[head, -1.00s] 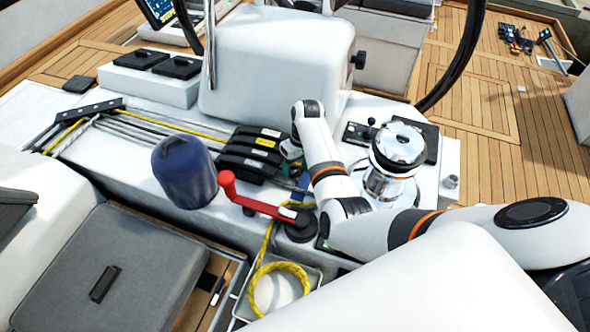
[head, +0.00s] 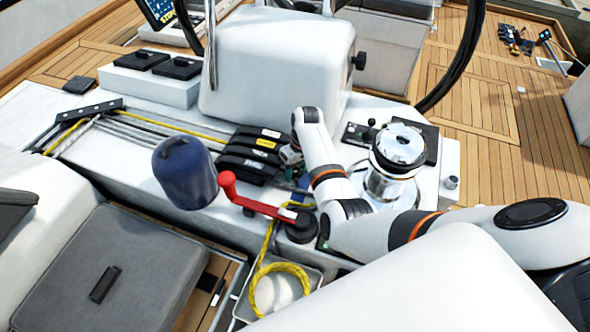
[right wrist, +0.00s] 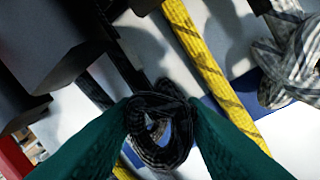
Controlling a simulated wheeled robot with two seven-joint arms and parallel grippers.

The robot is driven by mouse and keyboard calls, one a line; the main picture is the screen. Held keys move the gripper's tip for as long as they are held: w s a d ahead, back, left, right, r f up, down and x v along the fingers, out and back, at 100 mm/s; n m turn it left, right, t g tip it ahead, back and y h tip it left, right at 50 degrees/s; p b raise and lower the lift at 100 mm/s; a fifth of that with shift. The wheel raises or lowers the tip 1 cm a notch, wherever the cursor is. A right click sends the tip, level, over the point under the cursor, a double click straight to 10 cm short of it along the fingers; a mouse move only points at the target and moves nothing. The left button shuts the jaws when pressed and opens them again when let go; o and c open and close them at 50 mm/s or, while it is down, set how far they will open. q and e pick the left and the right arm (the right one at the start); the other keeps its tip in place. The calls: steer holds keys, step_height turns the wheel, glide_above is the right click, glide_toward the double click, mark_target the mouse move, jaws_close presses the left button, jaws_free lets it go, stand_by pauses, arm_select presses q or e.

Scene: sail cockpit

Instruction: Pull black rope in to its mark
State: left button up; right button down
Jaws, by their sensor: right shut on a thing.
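The black rope (right wrist: 158,125) shows in the right wrist view as a dark, looped bundle between the two green fingers. My right gripper (right wrist: 160,118) is shut on it. In the head view my right gripper (head: 291,160) is small and partly hidden by my own arm, just right of the black rope clutches (head: 250,153). The black rope cannot be made out clearly there. No mark on it can be told apart. My left gripper is not in view.
A yellow rope (right wrist: 205,70) and a grey-white rope (right wrist: 294,62) lie near my fingers. A red winch handle (head: 255,204), a blue-covered winch (head: 184,172) and a chrome winch (head: 391,180) stand around my forearm. A bin (head: 238,316) holds coiled yellow rope.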

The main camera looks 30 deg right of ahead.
steer(key=s+d+p, duration=0.4)
steer(key=s+p, duration=0.1)
steer(key=shift+s+d+r, duration=0.15)
steer(key=shift+d, duration=0.25)
steer(key=shift+s+d+p, duration=0.15)
steer(key=shift+s+p, duration=0.05)
steer(key=shift+p, duration=0.1)
steer(key=shift+f, duration=0.25)
steer(key=c, duration=0.9)
jaws_free()
steer(key=shift+c, duration=0.2)
steer(key=shift+o, duration=0.2)
steer(key=shift+r, duration=0.1)
steer(key=shift+w+r, duration=0.15)
steer(key=shift+r, duration=0.4)
step_height(320, 180, up, 11)
steer(key=d, duration=0.2)
steer(key=shift+d+f, duration=0.15)
steer(key=shift+f, duration=0.05)
